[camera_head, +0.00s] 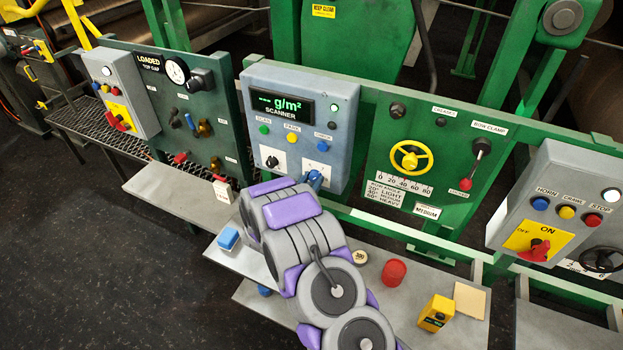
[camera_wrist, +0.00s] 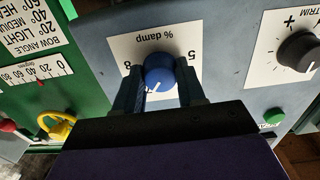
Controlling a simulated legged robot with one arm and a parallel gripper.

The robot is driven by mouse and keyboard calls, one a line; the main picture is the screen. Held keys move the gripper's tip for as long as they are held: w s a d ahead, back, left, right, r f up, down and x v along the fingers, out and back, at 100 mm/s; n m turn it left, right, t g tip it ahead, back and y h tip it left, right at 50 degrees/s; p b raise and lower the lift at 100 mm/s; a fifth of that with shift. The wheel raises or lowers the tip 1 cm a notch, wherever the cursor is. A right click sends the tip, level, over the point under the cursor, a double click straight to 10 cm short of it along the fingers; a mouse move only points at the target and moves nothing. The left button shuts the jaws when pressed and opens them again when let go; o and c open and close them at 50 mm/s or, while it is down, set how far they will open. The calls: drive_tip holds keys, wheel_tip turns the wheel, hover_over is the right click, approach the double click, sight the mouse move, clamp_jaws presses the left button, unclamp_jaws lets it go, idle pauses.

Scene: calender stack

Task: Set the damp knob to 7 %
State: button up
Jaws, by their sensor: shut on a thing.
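The blue damp knob (camera_wrist: 159,72) sits on a white plate marked "% damp" (camera_wrist: 153,38), which appears upside down in the wrist view. A short white pointer mark shows on the knob's lower edge. My gripper (camera_wrist: 160,84) is shut on the knob, one dark finger on each side. In the head view the blue knob (camera_head: 315,179) is partly hidden behind my arm, low on the scanner panel.
The trim knob (camera_wrist: 300,50) and a green button (camera_wrist: 274,116) are on the same panel. The scanner display (camera_head: 282,104) reads dashes and g/m². A yellow handwheel (camera_head: 411,157) stands right of it. A shelf below holds a red cylinder (camera_head: 394,272) and a yellow box (camera_head: 436,313).

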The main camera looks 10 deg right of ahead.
drive_tip(key=shift+w+a+r+n, duration=0.1)
drive_tip(key=shift+r+n, duration=0.05)
drive_tip(key=shift+n, duration=0.25)
drive_tip(key=o, duration=1.1)
drive_tip(key=shift+c, duration=0.2)
drive_tip(key=v, duration=1.7)
drive_tip(key=shift+a+p, duration=0.25)
drive_tip(key=shift+p, duration=0.05)
